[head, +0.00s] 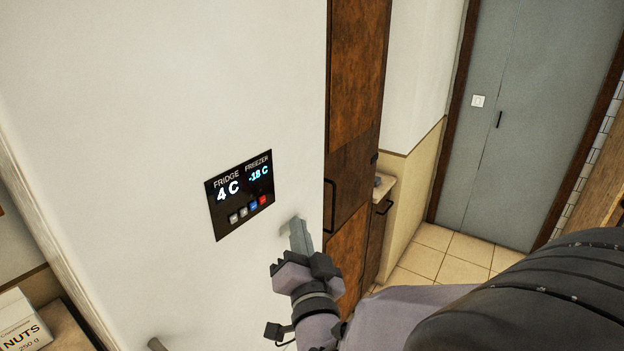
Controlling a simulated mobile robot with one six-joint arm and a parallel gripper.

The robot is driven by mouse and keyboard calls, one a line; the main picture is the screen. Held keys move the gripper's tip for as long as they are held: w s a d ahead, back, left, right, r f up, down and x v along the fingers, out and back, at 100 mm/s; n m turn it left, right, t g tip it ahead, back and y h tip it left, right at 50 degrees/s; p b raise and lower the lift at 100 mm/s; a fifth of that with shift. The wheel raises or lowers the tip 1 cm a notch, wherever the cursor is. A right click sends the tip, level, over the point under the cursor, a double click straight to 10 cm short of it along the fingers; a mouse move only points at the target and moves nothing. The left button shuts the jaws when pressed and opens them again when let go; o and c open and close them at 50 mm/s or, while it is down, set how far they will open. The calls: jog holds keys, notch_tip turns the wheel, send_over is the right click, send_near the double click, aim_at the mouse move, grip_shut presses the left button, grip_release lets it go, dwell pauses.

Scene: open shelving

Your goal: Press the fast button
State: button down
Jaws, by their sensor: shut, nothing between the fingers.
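A black control panel (240,194) sits on the white fridge front (160,120). It reads FRIDGE 4 C and FREEZER -18 C. Along its lower part is a row of small buttons: two pale ones at the left, a blue button (253,205) and a red button (263,200) at the right. Their labels are too small to read, so I cannot tell which is the fast button. My gripper (297,230) is shut and empty, to the lower right of the panel. Its tip is close to the fridge front; I cannot tell whether it touches.
Brown wooden cabinets (355,100) with dark handles stand right of the fridge. A grey door (530,110) and tiled floor (455,255) lie further right. A NUTS box (20,322) is at the lower left. The fridge front around the panel is clear.

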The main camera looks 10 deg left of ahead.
aim_at(253, 206)
jog(key=w+a+p, duration=0.1)
jog(key=w+a, duration=0.2)
jog(key=a, duration=0.4)
jog(key=shift+w+a+b, duration=0.1)
jog(key=shift+a+b, duration=0.2)
dwell(1.8)
jog(key=shift+a, duration=0.15)
jog(key=shift+w+a+b, duration=0.2)
jog(key=shift+a+b, duration=0.2)
jog(key=shift+b, duration=0.25)
dwell(0.5)
dwell(0.3)
jog(key=shift+s+d+f+b, duration=0.1)
jog(key=shift+d+b, duration=0.25)
jog(key=shift+b, duration=0.15)
jog(key=shift+s+d+b, duration=0.2)
jog(key=shift+d+b, duration=0.15)
jog(key=shift+d, duration=0.1)
